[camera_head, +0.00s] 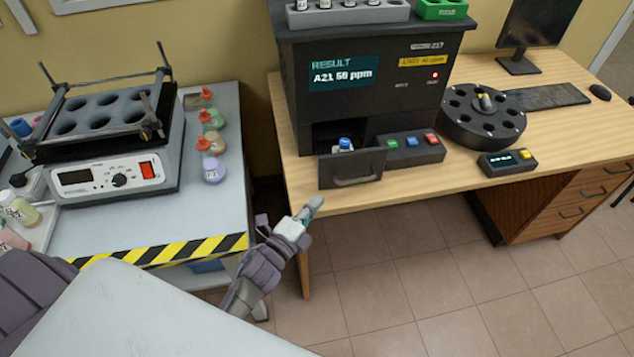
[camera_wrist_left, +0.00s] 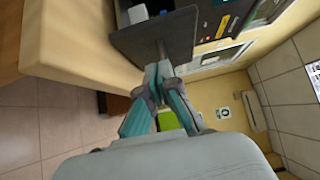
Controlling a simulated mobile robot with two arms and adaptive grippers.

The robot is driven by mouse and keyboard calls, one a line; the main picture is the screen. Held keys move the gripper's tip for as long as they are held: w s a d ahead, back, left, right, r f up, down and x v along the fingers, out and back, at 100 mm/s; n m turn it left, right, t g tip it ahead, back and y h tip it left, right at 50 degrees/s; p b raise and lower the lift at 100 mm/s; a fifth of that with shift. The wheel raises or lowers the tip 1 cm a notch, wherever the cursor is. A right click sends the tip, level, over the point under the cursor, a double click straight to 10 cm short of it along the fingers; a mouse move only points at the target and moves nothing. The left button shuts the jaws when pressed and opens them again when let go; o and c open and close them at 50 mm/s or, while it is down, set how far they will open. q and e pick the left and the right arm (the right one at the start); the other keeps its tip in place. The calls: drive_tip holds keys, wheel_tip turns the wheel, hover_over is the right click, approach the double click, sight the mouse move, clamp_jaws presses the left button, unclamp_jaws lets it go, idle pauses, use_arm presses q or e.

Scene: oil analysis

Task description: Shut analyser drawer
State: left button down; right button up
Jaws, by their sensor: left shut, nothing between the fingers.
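The dark analyser (camera_head: 385,90) stands on the wooden table, its screen reading "RESULT A21 56 ppm". Its drawer (camera_head: 350,170) is open at the lower left front, with a grey bar handle on its face. A blue-capped vial (camera_head: 344,144) stands inside the drawer. My left gripper (camera_head: 314,206) is shut and empty, in front of the table edge, below and left of the drawer front. In the left wrist view the shut fingertips (camera_wrist_left: 158,70) point at the drawer front (camera_wrist_left: 155,36) and its handle; I cannot tell whether they touch. My right gripper is not in view.
Green, blue and red buttons (camera_head: 412,141) sit right of the drawer. A round black carousel (camera_head: 482,117) and a small display box (camera_head: 507,162) stand farther right. Open floor lies in front.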

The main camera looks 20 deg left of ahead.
sight(325, 175)
use_arm(q)
drive_tip(key=w, duration=0.2)
drive_tip(key=w+a, duration=0.1)
drive_tip(key=w, duration=0.2)
drive_tip(key=shift+w+a+p, duration=0.1)
drive_tip(key=shift+a+p, duration=0.05)
drive_tip(key=shift+p, duration=0.25)
drive_tip(key=shift+w+a, duration=0.25)
drive_tip(key=shift+w, duration=0.05)
